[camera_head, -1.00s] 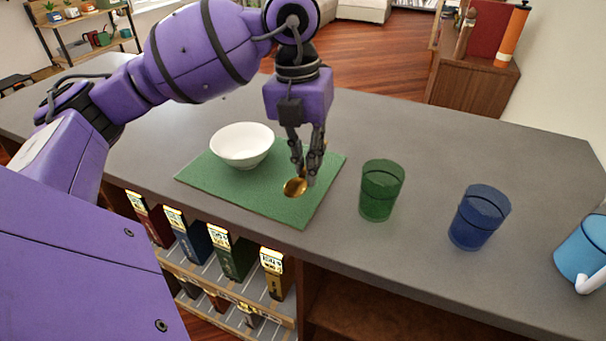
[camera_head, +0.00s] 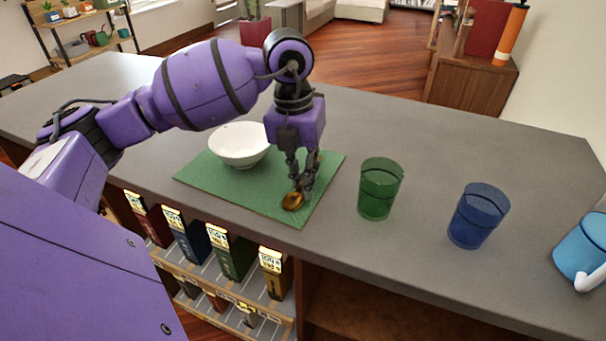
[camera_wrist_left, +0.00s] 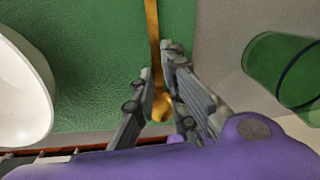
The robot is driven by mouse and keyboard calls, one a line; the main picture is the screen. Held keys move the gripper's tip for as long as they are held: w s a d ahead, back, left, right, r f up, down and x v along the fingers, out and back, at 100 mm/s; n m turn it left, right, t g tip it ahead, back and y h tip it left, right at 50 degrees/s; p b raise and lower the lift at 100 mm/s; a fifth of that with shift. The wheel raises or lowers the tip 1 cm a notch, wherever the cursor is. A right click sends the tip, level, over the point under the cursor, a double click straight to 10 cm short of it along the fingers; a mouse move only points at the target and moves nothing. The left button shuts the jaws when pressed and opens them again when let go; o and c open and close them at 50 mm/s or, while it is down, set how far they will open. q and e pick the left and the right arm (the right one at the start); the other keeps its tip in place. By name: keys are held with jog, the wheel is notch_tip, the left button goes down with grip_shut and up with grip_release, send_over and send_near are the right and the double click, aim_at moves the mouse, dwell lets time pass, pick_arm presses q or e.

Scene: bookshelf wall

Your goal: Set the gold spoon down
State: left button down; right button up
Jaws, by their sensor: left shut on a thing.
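The gold spoon (camera_head: 292,201) is at the right part of the green mat (camera_head: 215,181), its bowl toward the front edge of the counter. In the left wrist view the spoon's handle (camera_wrist_left: 152,28) runs up the picture, over the mat. My left gripper (camera_head: 299,185) points down and is shut on the spoon. In the wrist view its fingers (camera_wrist_left: 155,95) stand on both sides of it. The spoon is at or just above the mat; I cannot tell if it touches. My right gripper is not in view.
A white bowl (camera_head: 239,146) stands on the mat left of the gripper. A green glass (camera_head: 380,189), a blue glass (camera_head: 478,216) and a blue mug (camera_head: 582,253) stand to the right on the grey counter (camera_head: 430,170).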

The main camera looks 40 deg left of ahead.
pick_arm(q)
jog(key=c, duration=1.8)
grip_release()
jog(key=shift+o, duration=0.2)
jog(key=shift+r, duration=0.1)
notch_tip(320, 180, up, 12)
jog(key=a, duration=0.1)
jog(key=shift+s, duration=0.25)
